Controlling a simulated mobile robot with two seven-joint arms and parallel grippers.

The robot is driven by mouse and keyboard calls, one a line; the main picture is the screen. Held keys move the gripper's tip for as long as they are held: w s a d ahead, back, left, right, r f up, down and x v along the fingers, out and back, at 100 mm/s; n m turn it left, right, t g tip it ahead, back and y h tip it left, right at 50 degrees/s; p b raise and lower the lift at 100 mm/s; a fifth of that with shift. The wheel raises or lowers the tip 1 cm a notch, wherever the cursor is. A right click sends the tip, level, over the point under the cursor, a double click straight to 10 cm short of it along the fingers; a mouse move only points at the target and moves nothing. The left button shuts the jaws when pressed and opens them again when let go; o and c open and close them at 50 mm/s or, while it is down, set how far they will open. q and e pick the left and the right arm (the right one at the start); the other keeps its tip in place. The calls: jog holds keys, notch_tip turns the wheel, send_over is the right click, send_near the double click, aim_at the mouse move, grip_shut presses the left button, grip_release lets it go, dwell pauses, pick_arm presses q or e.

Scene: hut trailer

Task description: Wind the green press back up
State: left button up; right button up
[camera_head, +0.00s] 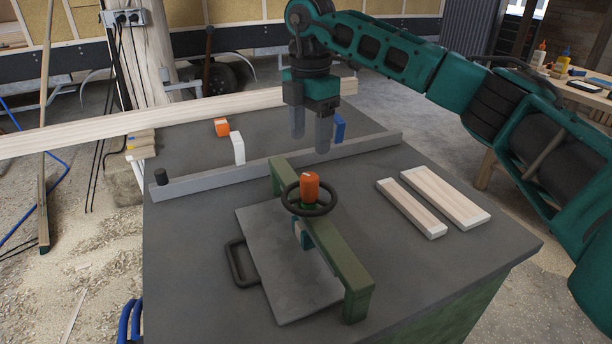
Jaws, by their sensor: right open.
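The green press (339,254) stands on the dark workbench, its green beam bridging a grey plate (275,265). A black handwheel (286,199) sits on top of the beam, with an orange knob or block (310,187) at it. A small light-blue part shows under the beam; the rest of the screw is hidden. My right gripper (311,142) points down above the bench, behind and above the handwheel in the picture. Its fingers are apart with nothing between them. It does not touch the wheel. My left gripper is not in view.
A grey rail (205,180) crosses the bench behind the press. Two wooden boards (440,198) lie right of the press. A long plank (100,133) spans the back. The bench's front left is clear.

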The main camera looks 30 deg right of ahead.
aim_at(309, 176)
notch_tip(309, 176, down, 10)
jog(key=shift+r, duration=0.15)
jog(key=shift+f, duration=0.5)
jog(key=shift+c, duration=0.5)
jog(key=c, duration=1)
jog(key=shift+o, duration=0.2)
jog(key=shift+n, duration=0.4)
